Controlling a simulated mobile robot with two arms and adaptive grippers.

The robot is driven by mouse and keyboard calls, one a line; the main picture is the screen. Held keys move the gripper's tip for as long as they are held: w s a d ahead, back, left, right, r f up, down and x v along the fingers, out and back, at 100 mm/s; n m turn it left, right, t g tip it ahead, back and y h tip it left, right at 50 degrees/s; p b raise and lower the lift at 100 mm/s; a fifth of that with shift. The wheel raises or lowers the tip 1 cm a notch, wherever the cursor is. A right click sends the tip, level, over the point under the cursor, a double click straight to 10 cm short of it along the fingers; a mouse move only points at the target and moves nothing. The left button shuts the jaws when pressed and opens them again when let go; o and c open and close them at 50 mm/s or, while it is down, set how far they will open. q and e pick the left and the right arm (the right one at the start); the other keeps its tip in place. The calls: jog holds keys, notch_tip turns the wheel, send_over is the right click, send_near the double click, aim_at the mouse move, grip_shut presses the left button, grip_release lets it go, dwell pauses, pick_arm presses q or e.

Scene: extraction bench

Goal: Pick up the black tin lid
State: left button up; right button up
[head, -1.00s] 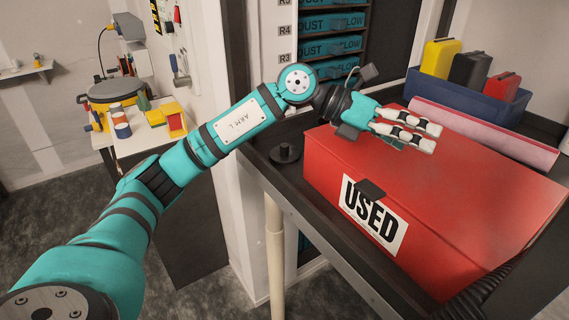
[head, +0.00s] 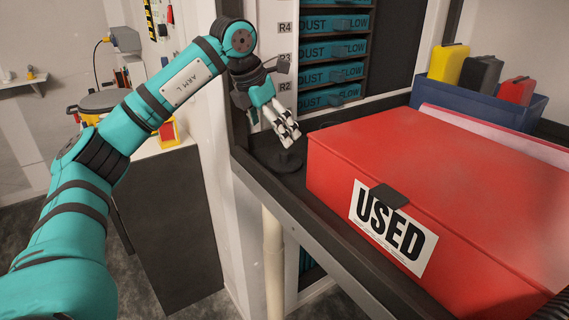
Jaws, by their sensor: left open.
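The black tin lid (head: 283,163) lies on the dark bench top, left of the red box. It is a flat round disc, and earlier an upright knob showed at its middle. My left gripper (head: 291,134) is right over the lid in the head view, fingers pointing down and slightly right. It is open, and nothing shows between its fingers. The fingers cover the lid's knob and upper part, so I cannot tell whether they touch it. My right gripper is not in view.
A large red box marked USED (head: 450,160) stands close to the right of the lid. Labelled drawers (head: 335,75) rise behind the lid. The bench edge (head: 290,215) is in front.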

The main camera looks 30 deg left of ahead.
aim_at(284, 152)
pick_arm(q)
jog(key=x, duration=0.9)
jog(key=shift+w+d+r+p, duration=0.1)
jog(key=shift+d+p, duration=0.2)
jog(key=shift+d, duration=0.05)
jog(key=c, duration=0.9)
